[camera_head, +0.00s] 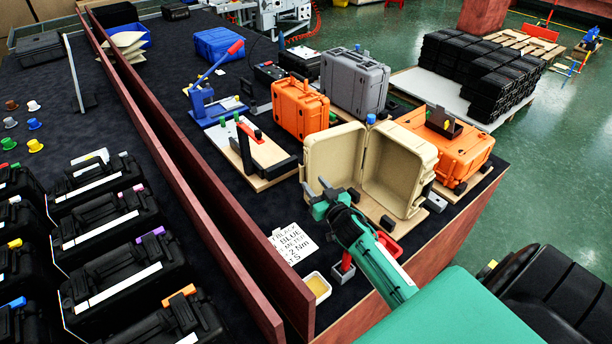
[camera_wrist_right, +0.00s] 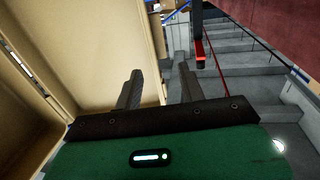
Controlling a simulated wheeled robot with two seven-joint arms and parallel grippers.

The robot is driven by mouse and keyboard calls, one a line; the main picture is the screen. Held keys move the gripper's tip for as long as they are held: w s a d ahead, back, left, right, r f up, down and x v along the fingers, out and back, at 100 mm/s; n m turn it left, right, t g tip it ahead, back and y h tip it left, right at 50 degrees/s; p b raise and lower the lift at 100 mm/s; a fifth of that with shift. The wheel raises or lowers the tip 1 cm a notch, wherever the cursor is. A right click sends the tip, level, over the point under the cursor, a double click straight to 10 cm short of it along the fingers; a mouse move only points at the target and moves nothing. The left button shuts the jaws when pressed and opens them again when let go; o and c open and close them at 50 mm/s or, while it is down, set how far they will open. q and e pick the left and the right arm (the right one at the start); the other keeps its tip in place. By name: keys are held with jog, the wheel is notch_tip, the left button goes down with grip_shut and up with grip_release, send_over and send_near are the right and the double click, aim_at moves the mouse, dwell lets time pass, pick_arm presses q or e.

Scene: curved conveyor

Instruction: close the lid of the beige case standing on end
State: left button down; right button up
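The beige case (camera_head: 400,175) stands on end on a wooden board on the dark table in the head view. Its two halves are spread open, with the hollow insides facing the front. The left half (camera_head: 335,160) is swung out to the left. My right gripper (camera_head: 338,187) is in front of the case, near the lower part of the left half. In the wrist view, its two dark fingers (camera_wrist_right: 158,88) are apart with nothing between them. The beige inner wall (camera_wrist_right: 75,50) fills the left of that view. Contact cannot be told. My left gripper is not in view.
Orange cases stand behind (camera_head: 300,105) and right of the beige case (camera_head: 460,150); a grey case (camera_head: 353,82) is behind it. A red tray (camera_head: 388,245), a label card (camera_head: 293,243) and a small dish (camera_head: 318,287) are near the front edge. A dark red rail (camera_head: 215,215) runs along the left.

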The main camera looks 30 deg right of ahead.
aim_at(303, 170)
jog(key=shift+w+d+p, duration=0.15)
jog(key=shift+w+p, duration=0.1)
jog(key=shift+w, duration=1.35)
jog(key=shift+w+d+p, duration=0.1)
jog(key=shift+w+p, duration=0.15)
jog(key=shift+w, duration=1.3)
grip_shut()
